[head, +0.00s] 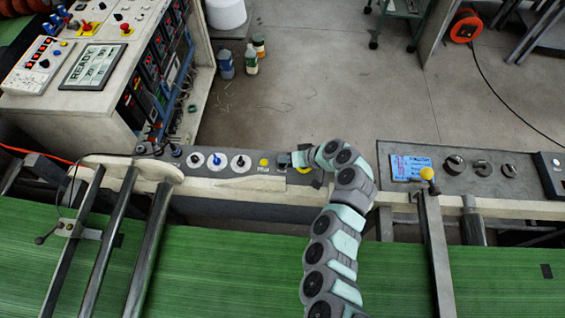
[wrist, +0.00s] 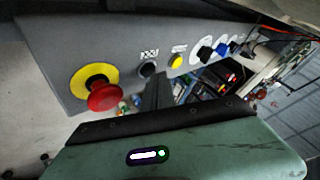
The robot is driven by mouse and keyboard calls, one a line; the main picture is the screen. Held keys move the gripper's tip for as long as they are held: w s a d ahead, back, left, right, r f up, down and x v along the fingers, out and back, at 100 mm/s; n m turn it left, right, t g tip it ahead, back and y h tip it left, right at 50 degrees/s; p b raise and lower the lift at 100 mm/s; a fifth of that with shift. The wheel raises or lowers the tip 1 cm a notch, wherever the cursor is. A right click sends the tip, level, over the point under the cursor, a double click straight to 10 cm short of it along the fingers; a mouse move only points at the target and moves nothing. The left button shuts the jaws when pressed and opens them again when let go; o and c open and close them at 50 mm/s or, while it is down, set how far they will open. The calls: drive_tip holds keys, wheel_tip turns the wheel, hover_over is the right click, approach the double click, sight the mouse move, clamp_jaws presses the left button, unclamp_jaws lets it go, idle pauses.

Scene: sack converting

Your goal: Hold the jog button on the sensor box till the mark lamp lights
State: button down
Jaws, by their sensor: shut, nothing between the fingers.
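The sensor box (head: 222,180) is a long grey panel on the machine's far rail. My gripper (head: 282,161) is shut and empty over its right part, just right of a small round yellow piece (head: 264,162). In the wrist view, a black round button (wrist: 147,69) sits beside the yellow piece (wrist: 176,61), each with a small label I cannot read. The dark fingertips (wrist: 157,88) are close to the black button; contact cannot be told. The head view hides that button behind my gripper. I cannot tell whether the yellow piece is lit.
A red mushroom button (wrist: 104,96) on a yellow disc stands close to my gripper. Several white-ringed knobs (head: 217,160) line the box to the left. Green sheet (head: 200,265) runs along the front.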

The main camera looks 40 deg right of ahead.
sight(284, 166)
drive_tip(key=shift+f+b, duration=0.55)
idle(0.4)
drive_tip(key=shift+s+a+f+b, duration=0.15)
drive_tip(key=shift+s+f+b, duration=0.1)
drive_tip(key=shift+f, duration=0.25)
drive_tip(key=shift+s+a+f+b, duration=0.1)
drive_tip(key=shift+f+b, duration=0.1)
drive_tip(key=shift+f, duration=0.3)
drive_tip(key=shift+w+d+r, duration=0.1)
drive_tip(key=shift+w+r, duration=0.05)
drive_tip(key=shift+r, duration=0.35)
drive_tip(key=shift+w+d+r, duration=0.1)
drive_tip(key=shift+r, duration=0.4)
drive_tip(key=shift+r+p, duration=0.2)
drive_tip(key=shift+p, duration=0.1)
drive_tip(key=shift+a+r, duration=0.1)
drive_tip(key=shift+r+p, duration=1)
drive_tip(key=shift+r, duration=1.85)
idle(0.5)
